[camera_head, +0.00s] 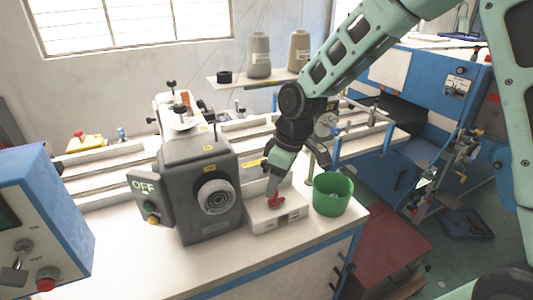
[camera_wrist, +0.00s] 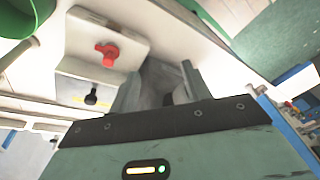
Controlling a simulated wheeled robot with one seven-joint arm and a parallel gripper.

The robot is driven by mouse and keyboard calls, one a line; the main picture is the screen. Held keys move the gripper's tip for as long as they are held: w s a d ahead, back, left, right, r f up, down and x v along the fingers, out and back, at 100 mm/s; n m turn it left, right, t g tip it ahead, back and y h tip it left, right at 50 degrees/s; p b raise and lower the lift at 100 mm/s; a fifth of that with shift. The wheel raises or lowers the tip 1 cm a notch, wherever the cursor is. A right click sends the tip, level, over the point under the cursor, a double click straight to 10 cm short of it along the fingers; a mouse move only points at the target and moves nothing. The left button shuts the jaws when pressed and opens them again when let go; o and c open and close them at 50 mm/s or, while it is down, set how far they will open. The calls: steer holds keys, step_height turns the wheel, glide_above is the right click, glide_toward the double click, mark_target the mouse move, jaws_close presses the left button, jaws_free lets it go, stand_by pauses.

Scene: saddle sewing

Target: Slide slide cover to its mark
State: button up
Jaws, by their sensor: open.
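A white block (camera_head: 262,222) with a red knob (camera_head: 276,201) on top stands at the front of the bench, right of the grey machine; it looks like the slide cover, though I cannot tell for sure. In the wrist view the red knob (camera_wrist: 107,54) sits on a pale plate (camera_wrist: 85,38), with a black knob (camera_wrist: 91,99) on a lower part beside it. My gripper (camera_head: 272,190) points down at the block, close to the red knob. In the wrist view my gripper (camera_wrist: 160,82) is open and empty, with the red knob outside its fingers. I cannot make out a mark clearly.
A green bin (camera_head: 332,195) stands close on the right of the block. The grey machine (camera_head: 200,190) with an OFF panel (camera_head: 148,195) stands close on the left. Thread cones (camera_head: 259,55) stand on a shelf behind. The white bench top (camera_head: 130,255) is clear at front left.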

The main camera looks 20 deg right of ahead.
mark_target(265, 161)
steer(key=w+d+f+t+y+p, duration=0.1)
steer(key=w+d+f, duration=0.2)
steer(key=w+d, duration=0.4)
steer(key=w+d+f+t+p, duration=0.1)
steer(key=w+d+f+p, duration=0.15)
steer(key=w+d, duration=0.45)
steer(key=w+a+p, duration=0.1)
steer(key=w+a, duration=0.1)
steer(key=a, duration=0.1)
steer(key=w+a+p, duration=0.2)
steer(key=a, duration=0.1)
steer(key=w+a+p, duration=0.1)
steer(key=w+a, duration=0.1)
steer(key=a, duration=0.1)
steer(key=shift+w, duration=0.2)
steer(key=shift+p+x, duration=0.5)
steer(key=shift+x, duration=0.55)
steer(key=shift+w+a+f, duration=0.2)
steer(key=shift+a+f, duration=0.1)
steer(key=shift+f, duration=0.3)
